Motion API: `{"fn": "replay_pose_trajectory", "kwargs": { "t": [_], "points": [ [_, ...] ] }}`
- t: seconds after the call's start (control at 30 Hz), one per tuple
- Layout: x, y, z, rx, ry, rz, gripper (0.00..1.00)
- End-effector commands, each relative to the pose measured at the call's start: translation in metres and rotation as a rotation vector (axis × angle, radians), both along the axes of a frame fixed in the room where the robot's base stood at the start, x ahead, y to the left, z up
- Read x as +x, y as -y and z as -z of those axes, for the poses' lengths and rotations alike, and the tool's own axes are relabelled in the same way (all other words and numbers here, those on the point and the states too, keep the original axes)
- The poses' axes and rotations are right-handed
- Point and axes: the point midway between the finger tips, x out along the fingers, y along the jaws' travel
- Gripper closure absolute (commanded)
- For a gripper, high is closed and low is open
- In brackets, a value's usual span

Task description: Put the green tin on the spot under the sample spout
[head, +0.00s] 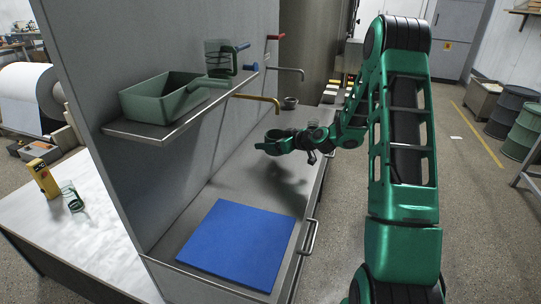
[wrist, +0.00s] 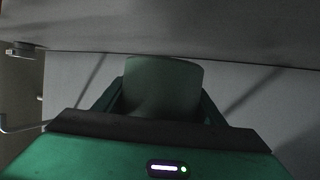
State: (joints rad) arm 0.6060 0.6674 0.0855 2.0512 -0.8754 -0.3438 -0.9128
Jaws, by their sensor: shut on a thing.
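My gripper (head: 272,144) is over the far part of the grey counter. In the wrist view it is shut on a dull green rounded thing, which I take to be the green tin (wrist: 162,88). In the head view I cannot make the tin out clearly from the green gripper. A brass spout (head: 262,99) sticks out of the panel above and left of my gripper. A grey spout (head: 290,70) is farther back. I cannot tell which is the sample spout, and no marked spot shows clearly.
A blue mat (head: 238,243) lies on the near counter. A shelf (head: 150,132) on the panel bears a green tray (head: 150,100). A handle (head: 309,238) sticks out at the counter's front. Bare counter lies between mat and gripper.

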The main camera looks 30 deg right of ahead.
Motion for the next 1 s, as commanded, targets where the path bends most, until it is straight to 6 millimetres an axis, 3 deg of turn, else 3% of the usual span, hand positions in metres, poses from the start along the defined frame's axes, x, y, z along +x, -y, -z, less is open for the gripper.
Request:
{"fn": "replay_pose_trajectory", "kwargs": {
  "t": [0.43, 0.8, 0.83, 0.9, 1.0],
  "points": [
    [0.000, 0.000, 0.044, 0.001, 0.000, 0.000, 0.61],
    [0.000, 0.000, 0.048, -0.001, 0.001, 0.001, 0.61],
    [0.000, 0.000, 0.049, -0.001, 0.001, 0.001, 0.32],
    [0.000, 0.000, 0.048, -0.001, 0.001, 0.001, 0.18],
    [0.000, 0.000, 0.048, -0.001, 0.001, 0.001, 0.18]
  ]
}}
